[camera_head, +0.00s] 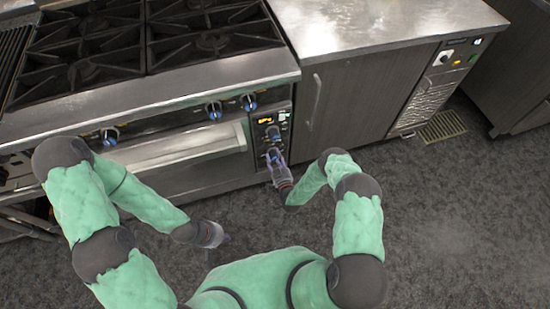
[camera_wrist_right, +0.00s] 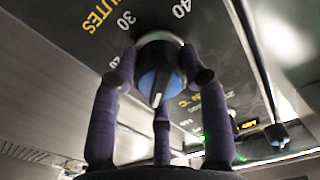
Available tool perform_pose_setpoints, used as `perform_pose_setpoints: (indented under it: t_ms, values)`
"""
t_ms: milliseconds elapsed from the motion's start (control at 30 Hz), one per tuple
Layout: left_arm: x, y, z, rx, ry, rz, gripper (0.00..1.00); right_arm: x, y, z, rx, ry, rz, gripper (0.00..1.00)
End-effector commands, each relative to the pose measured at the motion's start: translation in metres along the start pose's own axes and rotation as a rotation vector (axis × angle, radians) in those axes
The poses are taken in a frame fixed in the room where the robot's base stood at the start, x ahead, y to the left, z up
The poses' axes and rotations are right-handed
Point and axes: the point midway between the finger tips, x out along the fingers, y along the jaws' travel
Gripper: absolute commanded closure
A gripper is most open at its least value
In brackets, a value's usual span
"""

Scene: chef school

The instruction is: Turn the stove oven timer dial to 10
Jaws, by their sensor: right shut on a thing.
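The oven timer dial (camera_wrist_right: 160,75) is a round black and blue knob with a silver base, on the dark control panel (camera_head: 259,133). Yellow "MINUTES" print and marks including 30 and 40 stand around it in the right wrist view; one mark is partly hidden by a finger. The dial's white pointer line faces down in that view, away from the 30 and 40. My right gripper (camera_head: 274,158) is at the lower part of the panel, its fingers closed around the dial. My left gripper (camera_head: 218,236) hangs above the floor, away from the stove; its jaws are too small to read.
Another knob (camera_wrist_right: 277,134) and a lit orange display (camera_wrist_right: 248,124) are on the same panel. Blue stove knobs (camera_head: 214,111) line the front above the oven handle (camera_head: 180,150). A grey cabinet (camera_head: 345,100) stands right of the panel. The floor in front is clear.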

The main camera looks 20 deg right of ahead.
Motion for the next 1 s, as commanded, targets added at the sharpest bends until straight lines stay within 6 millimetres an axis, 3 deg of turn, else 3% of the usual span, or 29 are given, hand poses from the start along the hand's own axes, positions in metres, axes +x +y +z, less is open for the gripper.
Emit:
perform_pose_setpoints:
  t_ms: [200, 533, 567, 600, 633, 1000]
  values:
    - [0.0, 0.0, 0.0, 0.0, 0.0, 0.0, 1.0, 0.0004, 0.0002, -0.0008, 0.11, 0.002, 0.0, 0.88]
    - [0.0, 0.0, 0.0, 0.0, 0.0, 0.0, 1.0, 0.0005, 0.0002, -0.0007, 0.127, 0.002, -0.001, 0.88]
    - [0.0, 0.0, 0.0, 0.0, 0.0, 0.0, 1.0, 0.0005, 0.0002, -0.0007, 0.127, 0.002, -0.001, 0.47]
    - [0.0, 0.0, 0.0, 0.0, 0.0, 0.0, 1.0, 0.0005, 0.0002, -0.0007, 0.127, 0.002, -0.001, 0.36]
    - [0.0, 0.0, 0.0, 0.0, 0.0, 0.0, 1.0, 0.0005, 0.0002, -0.0007, 0.127, 0.002, -0.001, 0.32]
    - [0.0001, 0.0, 0.0, 0.0, 0.0, 0.0, 1.0, -0.0017, 0.0003, -0.0001, 0.126, 0.0, 0.0, 0.32]
